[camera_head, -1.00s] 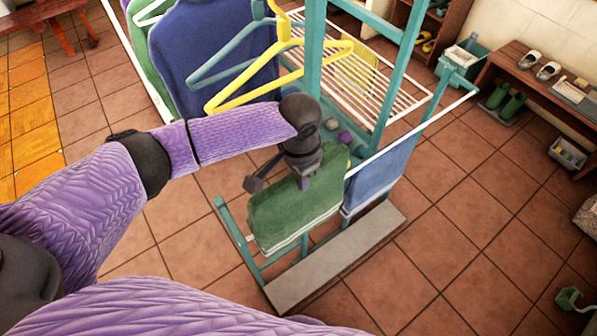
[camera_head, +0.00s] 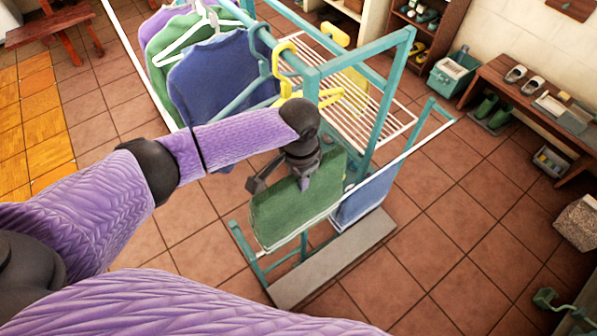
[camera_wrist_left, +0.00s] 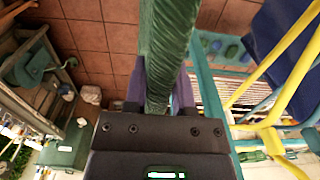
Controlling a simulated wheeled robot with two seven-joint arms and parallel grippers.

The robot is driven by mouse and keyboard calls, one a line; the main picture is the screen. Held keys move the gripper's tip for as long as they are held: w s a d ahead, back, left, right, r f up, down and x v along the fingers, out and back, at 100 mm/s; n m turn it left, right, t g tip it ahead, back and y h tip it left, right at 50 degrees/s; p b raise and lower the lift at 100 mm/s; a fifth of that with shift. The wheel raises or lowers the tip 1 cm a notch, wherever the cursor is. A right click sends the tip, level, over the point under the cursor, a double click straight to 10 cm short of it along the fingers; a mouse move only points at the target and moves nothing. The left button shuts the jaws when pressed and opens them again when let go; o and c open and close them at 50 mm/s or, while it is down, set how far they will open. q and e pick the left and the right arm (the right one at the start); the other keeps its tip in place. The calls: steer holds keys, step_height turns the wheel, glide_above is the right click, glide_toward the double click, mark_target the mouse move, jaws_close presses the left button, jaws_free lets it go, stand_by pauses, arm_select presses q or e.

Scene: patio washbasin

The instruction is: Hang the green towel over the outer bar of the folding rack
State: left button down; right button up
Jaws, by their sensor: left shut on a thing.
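The green towel (camera_head: 285,217) hangs folded from my left gripper (camera_head: 308,185), with a pale stripe near its lower edge. The gripper is shut on its upper part. In the left wrist view the towel (camera_wrist_left: 168,45) runs between the two purple fingers (camera_wrist_left: 160,88). The folding rack is a teal frame; its outer bar is the thin pale rod (camera_head: 428,138) near the right post. The green towel is at the bar's left stretch, beside and partly in front of the blue towel (camera_head: 368,192) hanging there. The towel hides the bar, so I cannot tell whether they touch. My right gripper is out of view.
Yellow and blue hangers with a dark blue garment (camera_head: 215,80) are close behind my left forearm. A teal upright (camera_head: 385,95) and a white wire shelf (camera_head: 345,68) stand behind the towel.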

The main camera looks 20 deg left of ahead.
arm_select(q)
steer(key=shift+r, duration=0.35)
steer(key=shift+f, duration=0.1)
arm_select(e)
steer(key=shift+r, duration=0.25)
arm_select(q)
steer(key=s+d+r+p, duration=0.1)
steer(key=s+d+p, duration=0.5)
steer(key=s+d, duration=0.4)
steer(key=d, duration=0.3)
steer(key=shift+s+d, duration=0.2)
steer(key=shift+s, duration=0.05)
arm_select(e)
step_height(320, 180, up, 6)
